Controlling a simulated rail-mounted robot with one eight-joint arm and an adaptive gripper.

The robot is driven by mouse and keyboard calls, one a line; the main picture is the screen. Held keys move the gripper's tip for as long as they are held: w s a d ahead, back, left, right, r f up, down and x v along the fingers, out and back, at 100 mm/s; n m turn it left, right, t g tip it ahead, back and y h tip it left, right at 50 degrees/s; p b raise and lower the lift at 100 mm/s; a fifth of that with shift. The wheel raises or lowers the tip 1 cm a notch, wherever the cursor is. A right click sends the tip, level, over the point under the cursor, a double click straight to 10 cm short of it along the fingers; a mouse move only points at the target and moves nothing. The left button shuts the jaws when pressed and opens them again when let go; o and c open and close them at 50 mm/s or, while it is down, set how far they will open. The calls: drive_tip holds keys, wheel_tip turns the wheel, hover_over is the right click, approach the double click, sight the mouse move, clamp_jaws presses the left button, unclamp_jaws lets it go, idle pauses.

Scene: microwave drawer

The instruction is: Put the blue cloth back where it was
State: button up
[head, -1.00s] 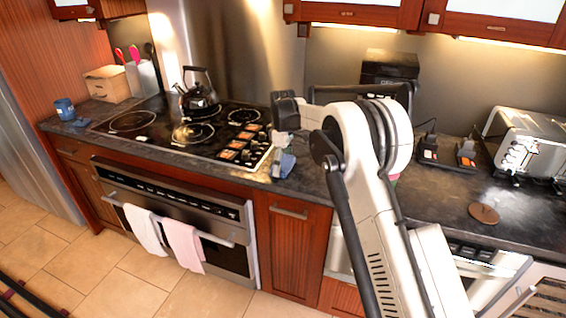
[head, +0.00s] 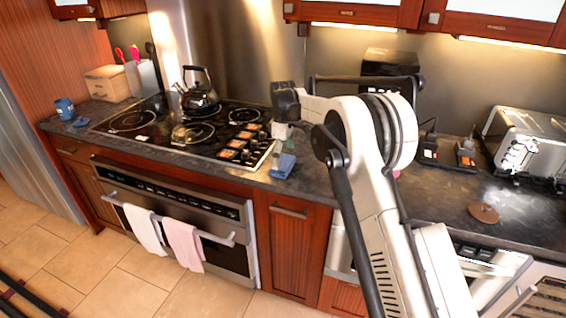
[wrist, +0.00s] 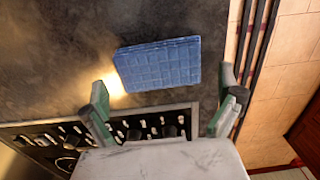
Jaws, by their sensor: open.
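The blue cloth (head: 283,166) lies folded on the dark counter, just right of the cooktop's front corner and near the counter's front edge. In the wrist view the cloth (wrist: 158,66) is a flat quilted rectangle, fully visible. My gripper (wrist: 164,86) is open and empty, its green-edged fingers spread wider than the cloth, with the cloth beyond the tips. In the head view my gripper (head: 281,131) is above and behind the cloth, apart from it. Its fingertips are small and partly hidden there.
The cooktop (head: 190,132) with a kettle (head: 199,92) is to the left. A blue mug (head: 65,108) and a small blue item (head: 81,122) sit at the far left. Right of my arm are a toaster (head: 525,140) and a brown disc (head: 484,213) on mostly clear counter.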

sight(283, 163)
wheel_tip(283, 163, up, 10)
drive_tip(key=f, duration=0.1)
drive_tip(key=s+d+r+m+t, duration=0.2)
drive_tip(key=s+d+r+m, duration=0.2)
drive_tip(key=s+d+r, duration=0.65)
drive_tip(key=s+d+r+m+t, duration=0.1)
drive_tip(key=s+d+r+m, duration=0.15)
drive_tip(key=s, duration=0.35)
drive_tip(key=s+d+r+m+t, duration=0.1)
drive_tip(key=s+d+r, duration=0.25)
drive_tip(key=s, duration=0.25)
drive_tip(key=s+d+f+m+t, duration=0.1)
drive_tip(key=s+d+f+m, duration=0.1)
drive_tip(key=s, duration=0.7)
drive_tip(key=s+d+f+m+t, duration=0.1)
drive_tip(key=s+d+f+m, duration=0.1)
drive_tip(key=s, duration=0.7)
drive_tip(key=s+d+f+m+t, duration=0.1)
drive_tip(key=s+d+f+m, duration=0.2)
drive_tip(key=s+f, duration=0.3)
drive_tip(key=s+d, duration=0.1)
drive_tip(key=s, duration=0.2)
drive_tip(key=shift+s+d, duration=0.2)
drive_tip(key=shift+s, duration=0.05)
drive_tip(key=shift+f, duration=0.15)
wheel_tip(283, 163, down, 2)
drive_tip(key=b, duration=0.2)
drive_tip(key=shift+f+b, duration=0.1)
drive_tip(key=shift+b, duration=0.2)
